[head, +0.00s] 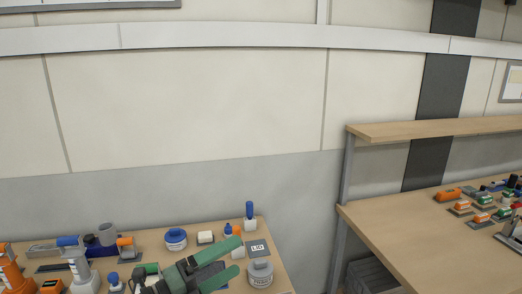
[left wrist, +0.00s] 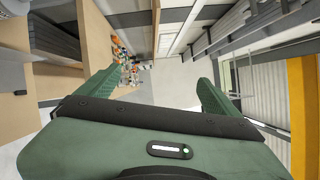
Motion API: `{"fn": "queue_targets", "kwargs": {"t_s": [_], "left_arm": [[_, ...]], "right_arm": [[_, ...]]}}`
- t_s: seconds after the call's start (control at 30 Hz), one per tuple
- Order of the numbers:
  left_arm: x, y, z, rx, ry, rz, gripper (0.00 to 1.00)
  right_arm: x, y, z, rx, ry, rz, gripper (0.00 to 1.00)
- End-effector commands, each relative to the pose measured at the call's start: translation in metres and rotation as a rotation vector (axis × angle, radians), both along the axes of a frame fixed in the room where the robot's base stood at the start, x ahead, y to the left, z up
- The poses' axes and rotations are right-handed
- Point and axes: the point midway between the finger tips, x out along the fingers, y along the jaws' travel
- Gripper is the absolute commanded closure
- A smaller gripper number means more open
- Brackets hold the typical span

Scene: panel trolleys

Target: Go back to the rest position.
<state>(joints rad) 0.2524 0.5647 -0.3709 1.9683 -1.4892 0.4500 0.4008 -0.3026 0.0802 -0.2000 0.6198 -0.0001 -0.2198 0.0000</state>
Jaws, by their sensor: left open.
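My left gripper (head: 237,255) is green and sits low in the head view, over the front right part of the left wooden table (head: 280,281). Its two fingers are spread apart with nothing between them. In the left wrist view the same gripper (left wrist: 158,76) shows its fingers apart, with only the distant room between them. I cannot tell whether the gripper touches anything. My right gripper is in neither view.
The left table holds several items, including a blue-lidded jar (head: 175,239), a blue-handled tool (head: 249,214) and orange cones (head: 11,270). At right, a wooden workbench (head: 400,222) with a raised shelf (head: 430,128) bears several orange and green tools. A gap separates the tables.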

Motion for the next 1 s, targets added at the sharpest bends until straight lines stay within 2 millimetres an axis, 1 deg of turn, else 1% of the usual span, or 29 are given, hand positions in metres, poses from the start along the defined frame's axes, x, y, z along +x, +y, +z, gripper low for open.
{"fn": "queue_targets", "kwargs": {"t_s": [0.03, 0.07, 0.1, 0.17, 0.2, 0.23, 0.27, 0.3, 0.37, 0.4, 0.47, 0.5, 0.57, 0.6, 0.67, 0.7, 0.8, 0.9, 1.0], "left_arm": [[-0.004, 0.006, 0.016, -0.165, 0.019, 0.060, 0.07], [-0.004, 0.014, 0.025, -0.256, 0.033, 0.103, 0.07], [-0.004, 0.028, 0.032, -0.378, 0.060, 0.169, 0.07], [-0.002, 0.054, 0.035, -0.546, 0.118, 0.281, 0.07], [-0.001, 0.073, 0.031, -0.650, 0.166, 0.363, 0.07], [-0.001, 0.088, 0.024, -0.721, 0.210, 0.428, 0.07], [-0.003, 0.103, 0.015, -0.789, 0.257, 0.496, 0.07], [-0.006, 0.122, -0.001, -0.873, 0.328, 0.588, 0.07], [-0.015, 0.148, -0.034, -0.979, 0.451, 0.731, 0.07], [-0.025, 0.162, -0.059, -1.036, 0.544, 0.829, 0.07], [-0.044, 0.176, -0.099, -1.100, 0.687, 0.967, 0.07], [-0.060, 0.182, -0.124, -1.127, 0.785, 1.051, 0.07], [-0.087, 0.185, -0.159, -1.151, 0.929, 1.163, 0.07], [-0.105, 0.185, -0.179, -1.156, 1.018, 1.228, 0.07], [-0.130, 0.182, -0.203, -1.151, 1.138, 1.306, 0.07], [-0.147, 0.179, -0.215, -1.145, 1.211, 1.349, 0.07], [-0.183, 0.169, -0.239, -1.117, 1.369, 1.432, 0.07], [-0.217, 0.159, -0.255, -1.079, 1.511, 1.494, 0.07], [-0.249, 0.148, -0.266, -1.036, 1.639, 1.542, 0.07]], "right_arm": [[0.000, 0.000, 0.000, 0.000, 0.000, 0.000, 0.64], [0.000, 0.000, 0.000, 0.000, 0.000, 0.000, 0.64], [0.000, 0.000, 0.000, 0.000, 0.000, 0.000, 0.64], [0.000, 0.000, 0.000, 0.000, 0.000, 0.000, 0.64], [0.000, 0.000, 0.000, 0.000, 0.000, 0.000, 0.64], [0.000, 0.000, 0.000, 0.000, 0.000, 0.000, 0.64], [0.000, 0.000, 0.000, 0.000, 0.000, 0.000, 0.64], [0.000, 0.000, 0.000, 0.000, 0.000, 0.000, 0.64], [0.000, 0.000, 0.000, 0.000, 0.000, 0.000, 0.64], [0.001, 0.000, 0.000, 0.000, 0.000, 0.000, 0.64], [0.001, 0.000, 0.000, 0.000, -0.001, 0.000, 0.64], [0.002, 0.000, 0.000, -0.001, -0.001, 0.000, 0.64], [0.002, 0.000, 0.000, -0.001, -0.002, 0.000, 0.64], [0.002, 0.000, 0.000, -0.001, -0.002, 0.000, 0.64], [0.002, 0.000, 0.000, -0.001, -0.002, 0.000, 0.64], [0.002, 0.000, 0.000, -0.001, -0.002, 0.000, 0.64], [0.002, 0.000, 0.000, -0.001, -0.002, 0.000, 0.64], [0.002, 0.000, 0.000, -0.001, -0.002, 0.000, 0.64], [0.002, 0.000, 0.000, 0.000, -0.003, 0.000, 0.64]]}}
